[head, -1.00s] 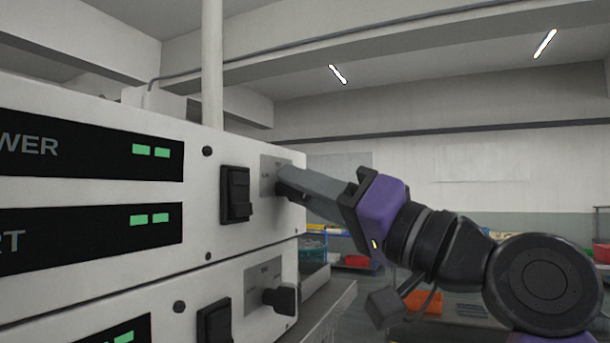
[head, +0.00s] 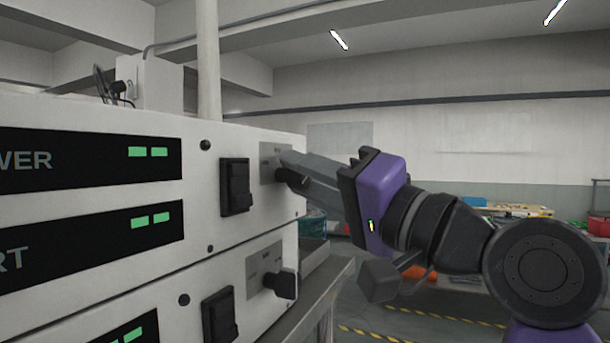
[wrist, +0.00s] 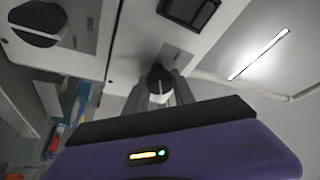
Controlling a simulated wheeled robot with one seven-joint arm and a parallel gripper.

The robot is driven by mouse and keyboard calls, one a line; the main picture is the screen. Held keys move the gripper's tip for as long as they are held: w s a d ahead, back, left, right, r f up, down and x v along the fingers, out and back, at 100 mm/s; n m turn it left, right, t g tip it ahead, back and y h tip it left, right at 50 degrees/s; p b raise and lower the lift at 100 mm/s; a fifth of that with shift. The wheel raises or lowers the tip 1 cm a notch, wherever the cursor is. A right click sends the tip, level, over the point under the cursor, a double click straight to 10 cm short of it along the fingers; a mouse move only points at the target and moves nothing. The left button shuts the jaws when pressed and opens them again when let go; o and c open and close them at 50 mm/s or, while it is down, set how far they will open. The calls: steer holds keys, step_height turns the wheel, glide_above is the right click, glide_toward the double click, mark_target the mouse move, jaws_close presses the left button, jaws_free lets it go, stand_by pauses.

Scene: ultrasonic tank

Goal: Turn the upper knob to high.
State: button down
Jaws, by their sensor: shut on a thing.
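The upper knob (head: 281,175) is on the right end of the upper white unit's front, on a small grey label plate (head: 270,150). My gripper (head: 287,170) reaches it from the right and is shut on it, with its fingers partly hiding it in the head view. In the wrist view the dark knob (wrist: 158,78) sits between the two grey fingertips (wrist: 160,88). The label's lettering is too small to read, and the knob's pointer setting cannot be told.
A lower knob (head: 284,284) sits below on the second unit, apart from my gripper. Black rocker switches (head: 236,187) and displays with green bars (head: 148,152) are to the left. A bench with coloured items (head: 500,208) stands behind on the right.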

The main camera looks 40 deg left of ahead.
steer(key=c, duration=1.1)
jaws_free()
steer(key=shift+o, duration=0.2)
steer(key=b+v, duration=0.2)
steer(key=v, duration=0.5)
steer(key=shift+d+b, duration=0.4)
steer(key=shift+f, duration=0.1)
